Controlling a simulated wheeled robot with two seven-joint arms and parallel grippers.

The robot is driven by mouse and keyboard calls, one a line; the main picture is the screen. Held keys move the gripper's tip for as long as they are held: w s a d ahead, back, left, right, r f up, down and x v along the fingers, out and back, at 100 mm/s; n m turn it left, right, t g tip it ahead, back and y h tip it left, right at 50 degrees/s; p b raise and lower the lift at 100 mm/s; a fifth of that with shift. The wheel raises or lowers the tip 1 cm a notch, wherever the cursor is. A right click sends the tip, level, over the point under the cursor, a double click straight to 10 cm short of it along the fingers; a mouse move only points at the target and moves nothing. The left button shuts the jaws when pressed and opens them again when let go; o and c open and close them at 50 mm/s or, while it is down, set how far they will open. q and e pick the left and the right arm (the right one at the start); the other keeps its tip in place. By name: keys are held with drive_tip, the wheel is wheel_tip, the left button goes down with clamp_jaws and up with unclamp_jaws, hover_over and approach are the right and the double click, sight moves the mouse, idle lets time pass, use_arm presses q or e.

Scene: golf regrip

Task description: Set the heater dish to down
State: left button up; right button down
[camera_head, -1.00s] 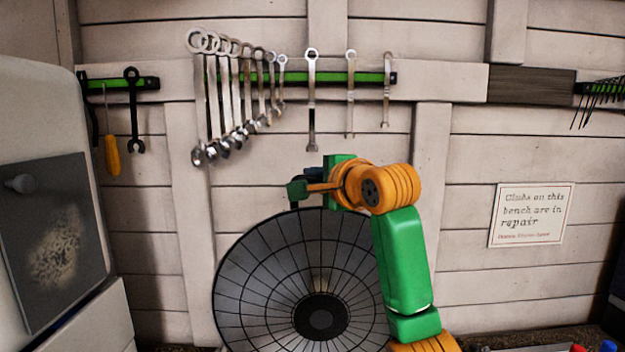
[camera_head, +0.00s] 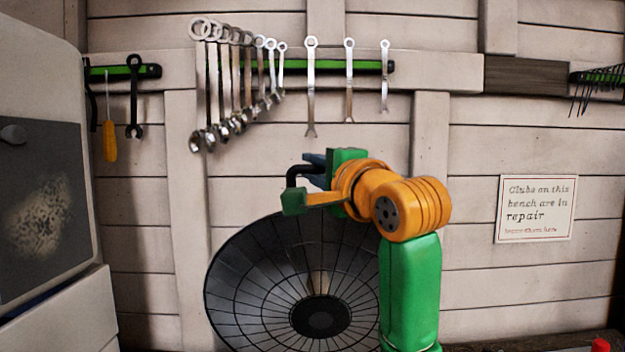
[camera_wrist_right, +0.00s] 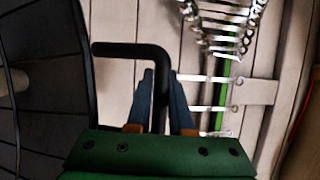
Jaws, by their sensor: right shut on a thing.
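The heater dish (camera_head: 258,285) is a large dark round bowl with a radial wire grid and a black hub, low in the middle of the head view. Its face is toward me and its lower edge is cut off. A black bent handle (camera_head: 291,174) stands above its upper rim; it also shows in the right wrist view (camera_wrist_right: 125,50). My right gripper (camera_head: 314,168) is shut on the handle, with its blue fingers (camera_wrist_right: 163,98) on either side of the bar. My right arm hides the dish's right edge. My left gripper is not in view.
Wrenches (camera_head: 310,90) hang on a green rail on the plank wall behind. A yellow-handled tool (camera_head: 110,140) hangs at left. A pale cabinet (camera_head: 60,320) stands at the left edge. A sign (camera_head: 536,209) is on the wall at right.

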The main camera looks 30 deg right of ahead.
drive_tip(key=shift+w, duration=0.1)
drive_tip(key=c, duration=1)
unclamp_jaws()
drive_tip(key=shift+o, duration=1)
drive_tip(key=shift+w+d, duration=0.15)
drive_tip(key=shift+w, duration=0.05)
drive_tip(key=shift+w+f, duration=0.15)
drive_tip(key=shift+w, duration=0.05)
drive_tip(key=s+b, duration=0.1)
drive_tip(key=s, duration=0.1)
drive_tip(key=s+b, duration=0.1)
drive_tip(key=s, duration=0.1)
drive_tip(key=s+f+b, duration=0.1)
drive_tip(key=s+b, duration=0.1)
drive_tip(key=shift+s, duration=0.2)
drive_tip(key=shift+s+r, duration=0.15)
drive_tip(key=shift+s, duration=0.3)
drive_tip(key=shift+w, duration=0.1)
